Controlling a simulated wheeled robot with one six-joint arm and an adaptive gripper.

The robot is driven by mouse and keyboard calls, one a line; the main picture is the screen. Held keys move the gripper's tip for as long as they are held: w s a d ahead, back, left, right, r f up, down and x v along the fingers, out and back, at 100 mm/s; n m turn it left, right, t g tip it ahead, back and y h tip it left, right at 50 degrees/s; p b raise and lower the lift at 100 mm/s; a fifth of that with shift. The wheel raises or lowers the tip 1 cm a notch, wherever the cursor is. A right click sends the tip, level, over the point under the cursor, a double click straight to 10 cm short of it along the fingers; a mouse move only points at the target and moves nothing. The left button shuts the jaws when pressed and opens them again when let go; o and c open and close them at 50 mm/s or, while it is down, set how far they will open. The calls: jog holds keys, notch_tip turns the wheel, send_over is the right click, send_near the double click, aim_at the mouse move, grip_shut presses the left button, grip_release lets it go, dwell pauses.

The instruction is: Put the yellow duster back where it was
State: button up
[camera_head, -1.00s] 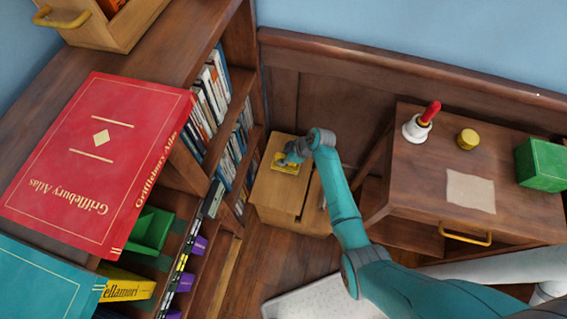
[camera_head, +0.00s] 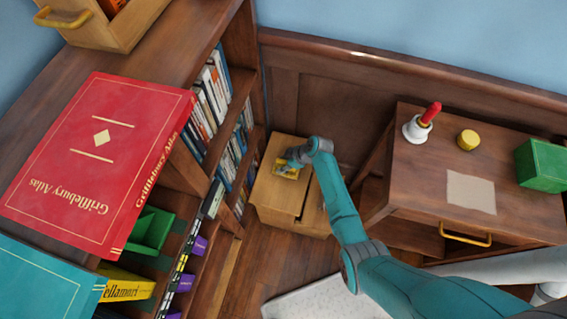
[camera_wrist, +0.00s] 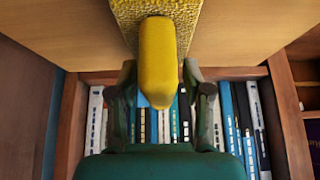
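The yellow duster (camera_head: 287,172) is on top of the low wooden box (camera_head: 275,195) in the corner, partly hidden by my gripper (camera_head: 291,162). In the wrist view, its smooth yellow handle (camera_wrist: 158,60) points toward the camera, and its rough yellow pad (camera_wrist: 125,14) is behind, against the pale wood. My gripper (camera_wrist: 160,75) has one dark finger on each side of the handle. Narrow gaps show between fingers and handle, so it looks open around the handle. Actual contact is hard to see.
A bookcase (camera_head: 190,175) with several books stands close on the left. A wood-panelled wall (camera_head: 340,90) is behind the box.

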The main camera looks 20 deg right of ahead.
jog(key=v, duration=1.2)
jog(key=shift+r, duration=0.1)
jog(key=s+a+f+m+t+h, duration=0.1)
jog(key=s+a+m+t+h, duration=0.15)
jog(key=s, duration=0.85)
jog(key=s+a+m+t+h, duration=0.15)
jog(key=s+m, duration=0.25)
jog(key=s, duration=0.7)
jog(key=s+r+m+t, duration=0.1)
jog(key=s+r+t, duration=0.1)
jog(key=s+r, duration=0.3)
jog(key=s+r+m+t+h, duration=0.1)
jog(key=s+r, duration=0.5)
jog(key=r, duration=0.7)
jog(key=s+r+m+t, duration=0.2)
jog(key=s+r+t, duration=0.2)
jog(key=r, duration=0.5)
jog(key=v, duration=0.2)
jog(key=shift+s+a, duration=0.2)
jog(key=shift+s, duration=0.05)
jog(key=shift+r, duration=0.15)
